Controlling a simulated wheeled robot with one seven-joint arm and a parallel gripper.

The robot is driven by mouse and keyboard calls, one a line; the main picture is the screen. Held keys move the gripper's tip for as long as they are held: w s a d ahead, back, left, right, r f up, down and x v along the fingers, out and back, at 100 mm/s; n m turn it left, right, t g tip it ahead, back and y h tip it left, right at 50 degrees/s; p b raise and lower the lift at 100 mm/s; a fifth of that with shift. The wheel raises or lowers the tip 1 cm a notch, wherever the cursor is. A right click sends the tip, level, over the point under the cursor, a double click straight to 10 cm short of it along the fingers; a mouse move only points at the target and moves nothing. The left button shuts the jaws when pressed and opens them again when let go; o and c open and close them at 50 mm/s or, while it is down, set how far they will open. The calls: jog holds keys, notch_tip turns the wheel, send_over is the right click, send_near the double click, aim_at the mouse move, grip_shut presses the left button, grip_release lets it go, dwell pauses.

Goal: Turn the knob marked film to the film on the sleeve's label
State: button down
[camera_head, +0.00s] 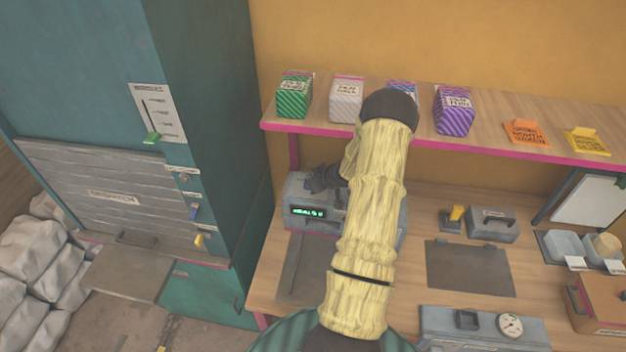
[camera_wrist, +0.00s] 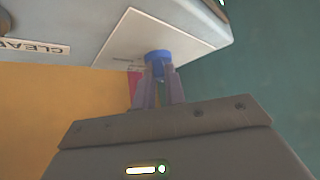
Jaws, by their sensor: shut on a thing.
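My gripper (camera_head: 322,180) is at the grey machine (camera_head: 298,190) with a green display on the bench. In the wrist view, the fingers of my gripper (camera_wrist: 160,82) are closed around a blue knob (camera_wrist: 158,56). The knob stands on a pale plate (camera_wrist: 125,42) on the machine's face. No marking on the knob can be read, and its pointer cannot be made out. In the head view my gripper and arm hide the knob and part of the machine. I cannot pick out the sleeve or its label.
A pink-edged shelf above the bench holds a green striped packet (camera_head: 294,97), a white packet (camera_head: 346,98), a purple packet (camera_head: 454,110), and orange (camera_head: 526,133) and yellow (camera_head: 586,142) cards. A teal cabinet (camera_head: 215,130) stands left. A sign reading CLEAR (camera_wrist: 35,47) is near the knob.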

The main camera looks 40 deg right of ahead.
jog(key=c, duration=1.5)
grip_release()
jog(key=shift+o, duration=0.2)
jog(key=b+v, duration=0.1)
jog(key=v, duration=1.6)
jog(key=shift+r, duration=0.15)
